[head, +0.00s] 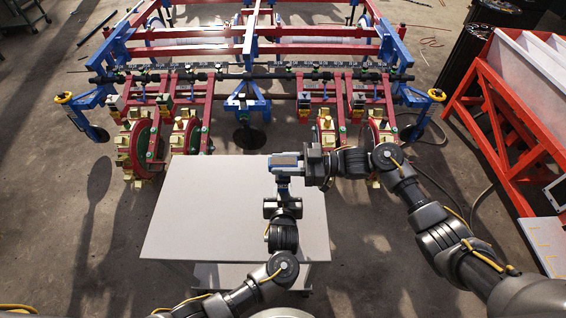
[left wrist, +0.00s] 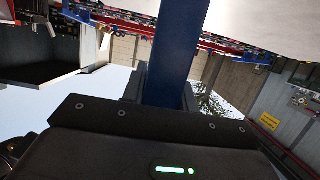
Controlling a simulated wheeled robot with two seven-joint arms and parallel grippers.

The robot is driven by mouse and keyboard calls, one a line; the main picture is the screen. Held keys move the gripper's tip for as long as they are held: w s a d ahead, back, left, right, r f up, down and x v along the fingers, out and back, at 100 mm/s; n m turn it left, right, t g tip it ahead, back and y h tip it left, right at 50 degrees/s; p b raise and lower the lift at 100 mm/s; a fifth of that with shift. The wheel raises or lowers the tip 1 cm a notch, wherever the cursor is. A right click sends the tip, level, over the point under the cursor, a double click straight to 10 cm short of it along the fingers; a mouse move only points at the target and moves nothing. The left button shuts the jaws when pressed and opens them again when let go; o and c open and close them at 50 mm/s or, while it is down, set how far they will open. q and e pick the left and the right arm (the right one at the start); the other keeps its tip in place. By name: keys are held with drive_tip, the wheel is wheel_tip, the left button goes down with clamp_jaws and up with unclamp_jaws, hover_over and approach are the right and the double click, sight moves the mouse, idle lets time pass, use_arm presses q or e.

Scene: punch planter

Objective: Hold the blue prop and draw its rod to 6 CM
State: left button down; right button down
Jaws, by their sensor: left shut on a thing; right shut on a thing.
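The blue prop (head: 284,169) is held up over the far right part of the pale table. A grey and tan panel shows on its upper part. My left gripper (head: 283,187) comes up from below and is shut on the prop's blue lower part. In the left wrist view a plain blue bar (left wrist: 180,50) of the prop runs up from between the jaws. My right gripper (head: 302,163) reaches in from the right and is shut at the prop's right end. Its fingers hide what they grip there. The rod and any scale marks are too small or hidden to make out.
The pale table top (head: 200,215) is otherwise bare, with free room on its left. A red and blue planter machine (head: 245,80) stands just behind the table. An orange-red frame with pale bins (head: 510,110) stands at the right.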

sight(284, 161)
wheel_tip(284, 161, up, 6)
drive_tip(key=shift+r, duration=0.1)
drive_tip(key=shift+w, duration=0.1)
drive_tip(key=c, duration=1)
unclamp_jaws()
drive_tip(key=shift+c, duration=0.2)
drive_tip(key=shift+d, duration=0.1)
drive_tip(key=d, duration=1.2)
